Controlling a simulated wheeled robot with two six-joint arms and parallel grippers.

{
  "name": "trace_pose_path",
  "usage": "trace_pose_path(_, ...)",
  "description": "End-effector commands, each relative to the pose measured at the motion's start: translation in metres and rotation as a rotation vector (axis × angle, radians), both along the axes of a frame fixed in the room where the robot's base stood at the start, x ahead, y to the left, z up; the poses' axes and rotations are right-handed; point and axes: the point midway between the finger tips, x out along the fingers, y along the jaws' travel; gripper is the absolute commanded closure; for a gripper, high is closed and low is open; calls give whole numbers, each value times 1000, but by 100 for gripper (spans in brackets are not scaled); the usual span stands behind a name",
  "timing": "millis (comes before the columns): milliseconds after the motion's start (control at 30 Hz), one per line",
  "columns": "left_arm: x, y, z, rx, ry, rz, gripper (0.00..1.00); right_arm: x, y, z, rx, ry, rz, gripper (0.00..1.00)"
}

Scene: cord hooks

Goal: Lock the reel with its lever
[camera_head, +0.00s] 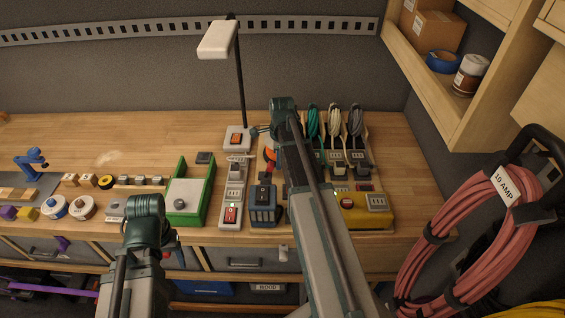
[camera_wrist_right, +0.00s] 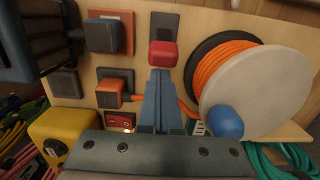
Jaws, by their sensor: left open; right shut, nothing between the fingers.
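The reel (camera_wrist_right: 262,92) is in the right wrist view, with orange cord wound behind a pale round face and a blue knob (camera_wrist_right: 226,121). Part of its orange cord (camera_head: 269,158) shows in the head view beside my right arm. A red lever (camera_wrist_right: 163,54) sits on a dark plate left of the reel. My right gripper (camera_wrist_right: 161,76) is shut and empty, its tips just below the red lever; I cannot tell whether they touch. My left gripper (camera_head: 145,207) is low over the front of the bench, away from the reel; its fingertips are hard to make out.
A yellow box (camera_head: 364,210), a green-framed tray (camera_head: 190,190) and a lamp (camera_head: 217,40) stand on the bench. Coiled cords (camera_head: 334,120) are behind my right arm. A pink cord coil (camera_head: 440,260) hangs at right.

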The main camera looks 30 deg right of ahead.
Motion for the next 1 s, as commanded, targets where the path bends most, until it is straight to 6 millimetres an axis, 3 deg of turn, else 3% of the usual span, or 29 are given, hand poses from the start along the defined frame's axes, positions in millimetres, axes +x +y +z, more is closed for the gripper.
trace_pose_path(667, 0, 0, 4, 0, 0, 0, 32, 4, 6, 4, 0, 0, 0, 100)
trace_pose_path(1000, 0, 0, 10, 0, 0, 0, 32, 11, 18, 10, 1, -1, 2, 100)
